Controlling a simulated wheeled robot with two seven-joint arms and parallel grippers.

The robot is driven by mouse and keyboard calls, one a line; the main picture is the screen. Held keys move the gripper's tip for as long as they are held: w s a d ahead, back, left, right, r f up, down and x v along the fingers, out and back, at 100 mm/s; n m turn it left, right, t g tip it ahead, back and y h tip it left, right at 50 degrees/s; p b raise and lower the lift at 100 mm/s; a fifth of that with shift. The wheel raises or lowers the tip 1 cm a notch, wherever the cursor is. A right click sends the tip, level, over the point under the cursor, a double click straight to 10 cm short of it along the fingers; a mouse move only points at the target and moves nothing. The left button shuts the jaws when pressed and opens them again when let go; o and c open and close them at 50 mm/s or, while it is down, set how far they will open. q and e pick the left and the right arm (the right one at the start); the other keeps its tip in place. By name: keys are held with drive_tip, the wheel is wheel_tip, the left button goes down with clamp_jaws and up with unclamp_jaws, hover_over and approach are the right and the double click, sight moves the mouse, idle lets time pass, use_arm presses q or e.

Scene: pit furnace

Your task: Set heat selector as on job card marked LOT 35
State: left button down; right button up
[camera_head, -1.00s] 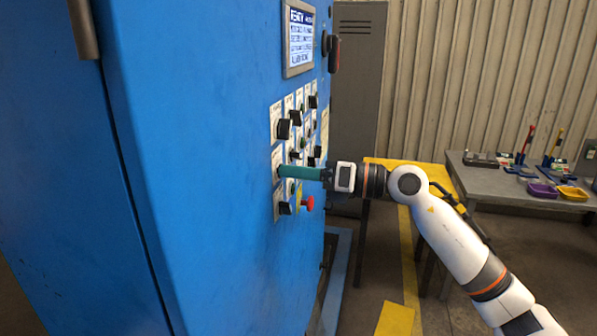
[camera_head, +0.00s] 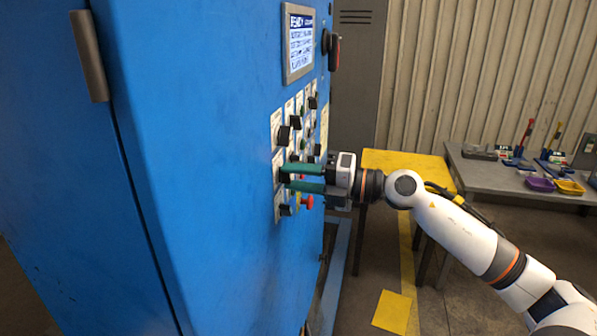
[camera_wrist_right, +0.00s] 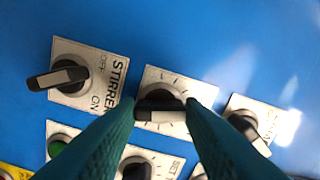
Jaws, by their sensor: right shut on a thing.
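My right gripper (camera_head: 304,178) reaches the control panel from the right, its two teal fingers pointing at the blue cabinet. In the right wrist view its fingers (camera_wrist_right: 160,112) are shut on a black selector knob (camera_wrist_right: 160,106) with a pale pointer bar. The knob sits on a white plate with tick marks (camera_wrist_right: 196,90); the fingers hide part of the plate and I cannot read its name. No card marked LOT 35 can be read. My left gripper is not in view.
The blue cabinet (camera_head: 215,150) carries a lit display (camera_head: 300,42) with text too small to read surely. The stirrer switch (camera_wrist_right: 58,75) is beside the held knob. A red button (camera_head: 307,202) sits below the gripper. A yellow table (camera_head: 405,163) and grey bench (camera_head: 490,172) stand behind.

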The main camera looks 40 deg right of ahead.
drive_tip(key=shift+m, duration=0.3)
drive_tip(key=o, duration=1)
drive_tip(key=shift+s+d+f+b, duration=0.2)
drive_tip(key=shift+s+d+b, duration=0.1)
drive_tip(key=shift+s+d, duration=0.05)
drive_tip(key=shift+b+v, duration=2.25)
drive_tip(key=shift+v, duration=3.3)
drive_tip(key=shift+r, duration=0.15)
